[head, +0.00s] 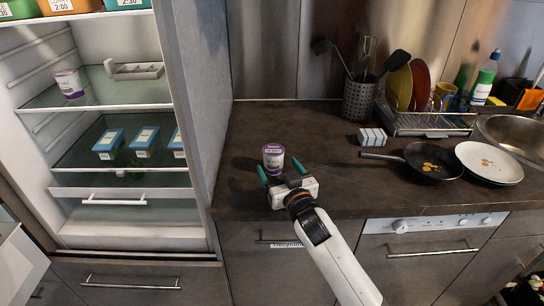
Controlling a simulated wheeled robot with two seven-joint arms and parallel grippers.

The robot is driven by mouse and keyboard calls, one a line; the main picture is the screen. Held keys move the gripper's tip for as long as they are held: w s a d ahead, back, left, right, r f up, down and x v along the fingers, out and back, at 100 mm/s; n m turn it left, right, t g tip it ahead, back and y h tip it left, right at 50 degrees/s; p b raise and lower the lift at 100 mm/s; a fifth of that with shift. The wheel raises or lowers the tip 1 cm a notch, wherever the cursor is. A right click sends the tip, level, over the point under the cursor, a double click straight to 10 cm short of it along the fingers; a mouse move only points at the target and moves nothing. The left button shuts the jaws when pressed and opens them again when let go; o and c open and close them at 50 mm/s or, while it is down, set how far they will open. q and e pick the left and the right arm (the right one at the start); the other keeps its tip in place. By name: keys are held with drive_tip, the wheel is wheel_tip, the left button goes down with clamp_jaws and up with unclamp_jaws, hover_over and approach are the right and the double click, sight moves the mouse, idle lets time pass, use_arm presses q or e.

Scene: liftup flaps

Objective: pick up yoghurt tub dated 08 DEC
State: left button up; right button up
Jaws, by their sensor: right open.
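A yoghurt tub (273,158) with a purple lid and a white and purple side stands upright on the dark counter. Its date is too small to read. My right gripper (279,172) is open just in front of the tub, its green-tipped fingers spread at either side of the tub's lower part. I cannot tell whether they touch it. A second similar tub (69,83) stands slightly tilted on the upper glass shelf of the open fridge at the left. My left gripper is not in view.
A small striped white block (371,138), a pan (433,160) and a white plate (488,162) are to the right on the counter. Several blue-lidded boxes (145,138) sit on the fridge's lower shelf. The counter (240,130) is clear around the tub.

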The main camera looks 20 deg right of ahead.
sight(275, 162)
drive_tip(key=w, duration=0.3)
drive_tip(key=shift+w+f, duration=0.1)
drive_tip(key=shift+w, duration=0.1)
drive_tip(key=w, duration=0.5)
drive_tip(key=shift+w+d, duration=0.1)
drive_tip(key=shift+d, duration=0.05)
drive_tip(key=c, duration=1.1)
drive_tip(key=shift+c, duration=0.2)
